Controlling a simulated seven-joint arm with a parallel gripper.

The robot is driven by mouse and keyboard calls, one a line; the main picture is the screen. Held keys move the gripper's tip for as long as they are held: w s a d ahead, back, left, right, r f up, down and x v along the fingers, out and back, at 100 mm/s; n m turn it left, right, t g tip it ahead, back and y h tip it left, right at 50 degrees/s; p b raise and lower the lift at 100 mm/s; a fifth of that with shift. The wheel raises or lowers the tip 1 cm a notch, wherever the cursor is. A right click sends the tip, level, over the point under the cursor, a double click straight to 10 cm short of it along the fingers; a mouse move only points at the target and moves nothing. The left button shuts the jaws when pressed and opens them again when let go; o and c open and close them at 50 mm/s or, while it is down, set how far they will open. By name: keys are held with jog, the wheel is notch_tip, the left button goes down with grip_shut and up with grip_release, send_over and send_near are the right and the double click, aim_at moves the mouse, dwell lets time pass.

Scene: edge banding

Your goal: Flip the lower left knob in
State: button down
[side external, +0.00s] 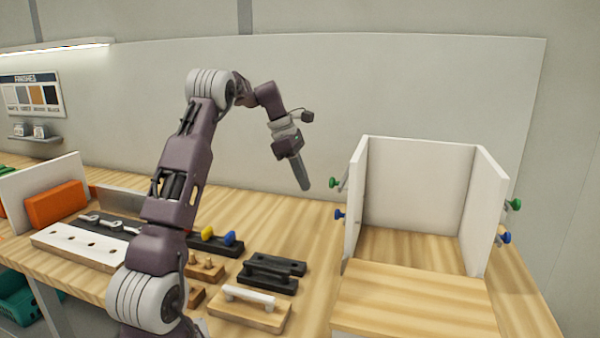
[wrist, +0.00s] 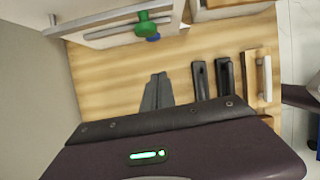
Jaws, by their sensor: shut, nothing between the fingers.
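A white open-front cabinet (side external: 415,190) stands at the right of the bench in the side view. The lower left knob is blue (side external: 340,214) and sticks outward from the left panel. A green knob (side external: 334,182) sits above it. In the wrist view the green knob (wrist: 147,24) is at the top and partly covers the blue one (wrist: 153,38). My gripper (side external: 303,186) is shut and empty, pointing down in the air to the left of the knobs and apart from them. Its shut fingers (wrist: 157,88) also show in the wrist view.
Green (side external: 515,204) and blue (side external: 505,237) knobs stick out from the right panel. Handle blocks (side external: 270,275), pegs and a white holed board (side external: 80,247) lie at the left front. An orange block (side external: 56,203) stands farther left. The bench beneath my gripper looks clear.

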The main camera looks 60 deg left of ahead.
jog(key=shift+v, duration=1.4)
jog(key=s+d+r+m+y, duration=0.1)
jog(key=s+d+r+m, duration=0.2)
jog(key=d, duration=0.5)
jog(key=s+d+r+m, duration=0.2)
jog(key=d+m, duration=0.4)
jog(key=d, duration=0.2)
jog(key=s+d+r+m+y, duration=0.1)
jog(key=s+d+r+m, duration=0.2)
jog(key=d, duration=0.5)
jog(key=s+d+f+m+t, duration=0.1)
jog(key=s+d+f+m, duration=0.2)
jog(key=s+d+m, duration=0.2)
jog(key=s+d+f+m+t, duration=0.1)
jog(key=s+d+f+m, duration=0.2)
jog(key=s+m, duration=0.7)
jog(key=shift+s+d+f+m+y, duration=0.3)
jog(key=shift+s+d+y, duration=0.1)
jog(key=shift+d, duration=0.6)
